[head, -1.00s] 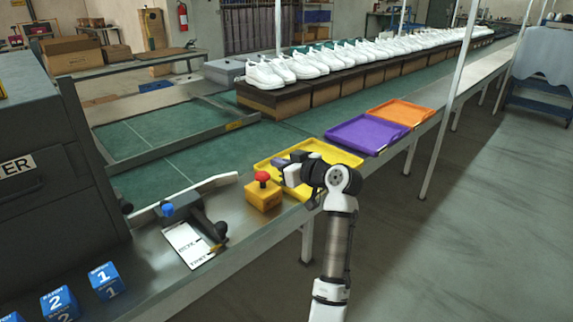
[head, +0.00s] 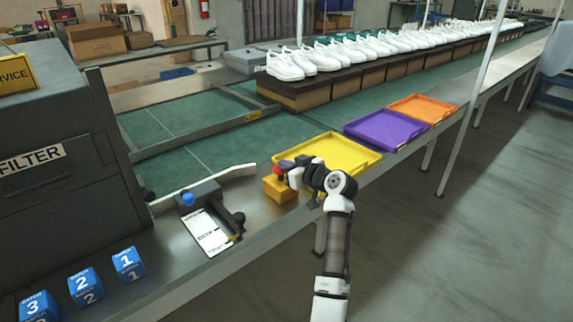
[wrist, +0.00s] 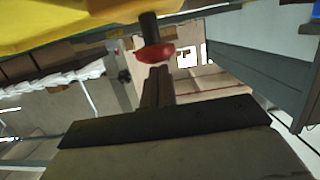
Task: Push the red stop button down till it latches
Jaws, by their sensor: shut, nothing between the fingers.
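The red stop button (head: 282,164) is a mushroom head on a yellow box (head: 279,189) at the near edge of the line. In the wrist view the red button (wrist: 156,53) shows on a dark stem (wrist: 149,26), with the yellow box (wrist: 60,20) at the top of the picture. My gripper (head: 286,171) is at the button in the head view and hides part of it. In the wrist view the tips of my gripper (wrist: 158,70) are together, empty and right at the red head. I cannot tell whether they touch it. The button's stem is in view.
A yellow tray (head: 335,146) lies just behind my gripper, with purple (head: 385,130) and orange (head: 424,108) trays farther right. A label device with a blue knob (head: 188,199) and blue numbered cubes (head: 84,284) are to the left. White shoes line the back.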

